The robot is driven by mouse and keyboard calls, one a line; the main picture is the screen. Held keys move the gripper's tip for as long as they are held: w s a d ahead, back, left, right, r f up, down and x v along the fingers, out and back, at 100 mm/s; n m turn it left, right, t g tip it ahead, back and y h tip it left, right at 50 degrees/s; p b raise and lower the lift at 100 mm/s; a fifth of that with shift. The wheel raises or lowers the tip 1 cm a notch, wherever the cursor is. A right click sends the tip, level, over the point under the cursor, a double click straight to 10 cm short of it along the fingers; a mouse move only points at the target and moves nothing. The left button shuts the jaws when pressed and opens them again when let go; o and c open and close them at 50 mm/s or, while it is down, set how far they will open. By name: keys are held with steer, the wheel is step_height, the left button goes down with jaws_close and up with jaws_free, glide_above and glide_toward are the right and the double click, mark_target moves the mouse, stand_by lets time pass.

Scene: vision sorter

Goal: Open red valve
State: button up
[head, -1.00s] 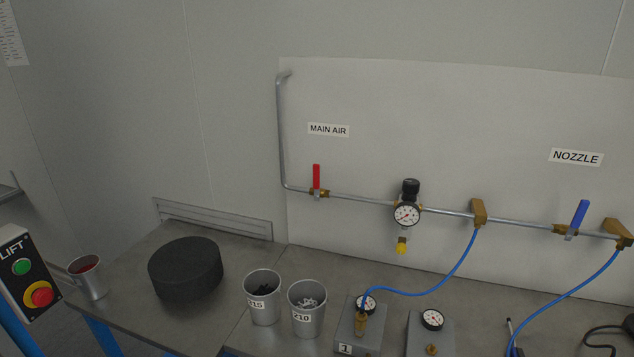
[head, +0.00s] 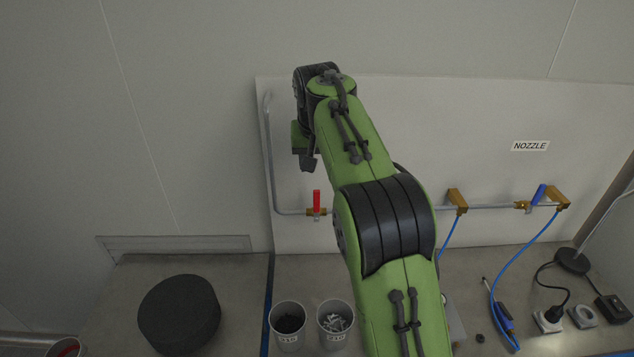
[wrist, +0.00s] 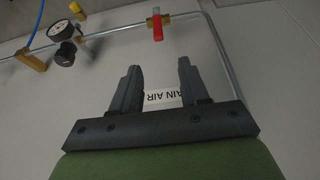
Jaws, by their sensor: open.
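The red valve handle (head: 316,201) stands upright on its brass body on the pipe at the wall panel, under the main air label. My gripper (wrist: 159,68) is open and empty, and apart from the handle. The "MAIN AIR" label (wrist: 172,96) shows between the fingers. In the head view my green arm reaches up to the panel, with a finger of my gripper (head: 308,163) above and slightly left of the handle.
A metal pipe (head: 485,206) runs along the panel, with a blue valve handle (head: 539,194) at right. The gauge (wrist: 58,30) shows in the wrist view; my arm hides it in the head view. Cups (head: 289,328) and a dark round block (head: 179,313) stand on the bench.

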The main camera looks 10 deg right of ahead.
mark_target(317, 191)
steer(key=x, duration=1.4)
steer(key=shift+s+d+f+b, duration=0.1)
steer(key=shift+f+b, duration=0.3)
steer(key=shift+w+f, duration=0.3)
steer(key=shift+f, duration=0.15)
jaws_close()
